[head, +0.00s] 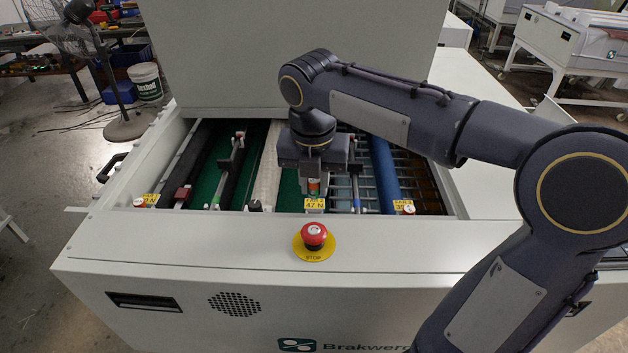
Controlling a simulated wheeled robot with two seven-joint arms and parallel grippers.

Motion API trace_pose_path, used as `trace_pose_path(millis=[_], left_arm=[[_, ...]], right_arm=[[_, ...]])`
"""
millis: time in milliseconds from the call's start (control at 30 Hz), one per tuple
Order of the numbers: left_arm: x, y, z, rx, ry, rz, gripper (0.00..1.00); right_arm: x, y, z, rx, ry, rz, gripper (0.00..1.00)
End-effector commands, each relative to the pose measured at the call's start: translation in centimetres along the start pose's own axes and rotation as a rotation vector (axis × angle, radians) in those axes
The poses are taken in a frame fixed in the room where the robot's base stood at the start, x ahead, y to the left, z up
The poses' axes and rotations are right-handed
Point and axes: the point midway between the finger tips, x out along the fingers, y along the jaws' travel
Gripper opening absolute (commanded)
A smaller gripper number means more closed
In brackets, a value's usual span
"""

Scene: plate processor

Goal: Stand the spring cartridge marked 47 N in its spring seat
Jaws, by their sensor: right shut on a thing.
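My right gripper (314,181) points down over the open bay of the machine, near its front edge. It is shut on a small cartridge (314,188) with red and green on it, seen just between and below the fingers. A yellow tag reading 47 N (314,204) shows directly below the cartridge. The gripper hides the cartridge's upper part. I cannot tell whether its lower end touches a seat. My left gripper is not in view.
Other yellow tags stand at the bay's front left (151,200) and front right (404,206). Rollers, including a blue one (384,170), and rods fill the bay. A red stop button (314,235) sits on the clear front ledge. A tall grey panel (220,60) rises behind.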

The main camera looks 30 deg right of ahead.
Motion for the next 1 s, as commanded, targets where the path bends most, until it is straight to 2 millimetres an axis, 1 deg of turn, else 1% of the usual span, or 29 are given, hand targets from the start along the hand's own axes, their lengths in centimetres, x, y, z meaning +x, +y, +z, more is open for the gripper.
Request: trace_pose_path(millis=[33, 500, 533, 567, 1000], left_arm=[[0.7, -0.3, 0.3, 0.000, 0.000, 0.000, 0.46], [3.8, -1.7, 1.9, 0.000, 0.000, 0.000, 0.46], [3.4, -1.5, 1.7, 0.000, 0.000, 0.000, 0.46], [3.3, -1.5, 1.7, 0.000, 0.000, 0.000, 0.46], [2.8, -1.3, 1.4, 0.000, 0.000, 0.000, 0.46]], right_arm=[[0.8, 0.0, -0.1, 0.000, 0.000, 0.000, 0.00], [4.5, 0.0, -0.6, 0.000, 0.000, 0.000, 0.00], [4.0, 0.0, -0.5, 0.000, -0.001, 0.001, 0.00], [3.9, 0.0, -0.5, 0.000, 0.000, 0.001, 0.00], [3.9, 0.0, -0.5, 0.000, 0.000, 0.000, 0.00]])
